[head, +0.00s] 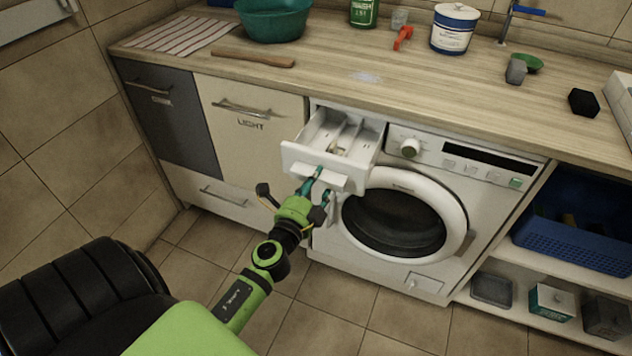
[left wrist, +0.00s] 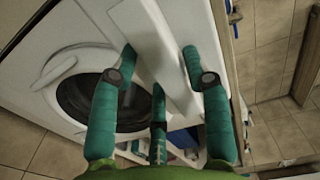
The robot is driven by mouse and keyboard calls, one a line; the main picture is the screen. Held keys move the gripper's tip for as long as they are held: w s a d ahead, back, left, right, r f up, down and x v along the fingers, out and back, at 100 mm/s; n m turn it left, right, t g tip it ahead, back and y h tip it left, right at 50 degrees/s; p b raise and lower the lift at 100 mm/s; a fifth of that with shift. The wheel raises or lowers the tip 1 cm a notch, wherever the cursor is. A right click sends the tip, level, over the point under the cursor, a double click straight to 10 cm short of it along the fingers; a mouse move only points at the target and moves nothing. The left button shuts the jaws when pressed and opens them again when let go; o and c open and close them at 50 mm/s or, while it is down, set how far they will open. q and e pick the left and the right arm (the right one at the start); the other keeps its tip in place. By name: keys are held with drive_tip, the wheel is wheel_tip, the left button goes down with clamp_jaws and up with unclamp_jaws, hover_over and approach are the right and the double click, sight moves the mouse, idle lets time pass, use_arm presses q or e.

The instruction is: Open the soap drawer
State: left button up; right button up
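The washing machine (head: 468,200) has its white soap drawer (head: 300,158) pulled well out at the top left, with the compartments inside showing. A pale handle (head: 328,178) juts from the drawer's front. My left gripper (head: 320,182) is at this handle, with teal fingers above and below it. In the left wrist view, the gripper's fingers (left wrist: 159,55) stand wide apart on either side of the white handle (left wrist: 152,50). They look open, and any contact is hard to judge. The washer's round door (head: 395,222) is closed. My right gripper is not in view.
The wooden counter (head: 330,68) above holds a teal basin (head: 272,20), a white tub (head: 454,28) and a black block (head: 583,102). Cabinets (head: 250,125) stand left of the washer. A shelf with a blue basket (head: 570,245) is on the right. The floor in front looks clear.

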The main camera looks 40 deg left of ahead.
use_arm(q)
drive_tip(key=shift+s, duration=0.1)
drive_tip(key=v, duration=0.7)
idle(0.4)
drive_tip(key=shift+s, duration=0.1)
drive_tip(key=s+d+f+n+g+h+p, duration=0.1)
drive_tip(key=d+f+n+g, duration=0.15)
drive_tip(key=f, duration=0.55)
drive_tip(key=d+f+n+g+h+p, duration=0.1)
drive_tip(key=d+f+n+g, duration=0.15)
drive_tip(key=f, duration=0.55)
drive_tip(key=s+d+f+n+g+h, duration=0.1)
drive_tip(key=s+d+f+n+g, duration=0.15)
drive_tip(key=s+f, duration=0.4)
drive_tip(key=s+d+f+n+g, duration=0.1)
drive_tip(key=s+d+f+g, duration=0.2)
drive_tip(key=f, duration=0.6)
drive_tip(key=s+f+n+g+p, duration=0.1)
drive_tip(key=s+f, duration=0.4)
drive_tip(key=s, duration=0.7)
drive_tip(key=s+f+n+g+h+p, duration=0.1)
drive_tip(key=s+f+n+g, duration=0.2)
drive_tip(key=s, duration=0.9)
wheel_tip(320, 180, down, 3)
drive_tip(key=shift+a+r+g, duration=0.1)
drive_tip(key=shift+a+g, duration=0.35)
drive_tip(key=shift+g, duration=0.6)
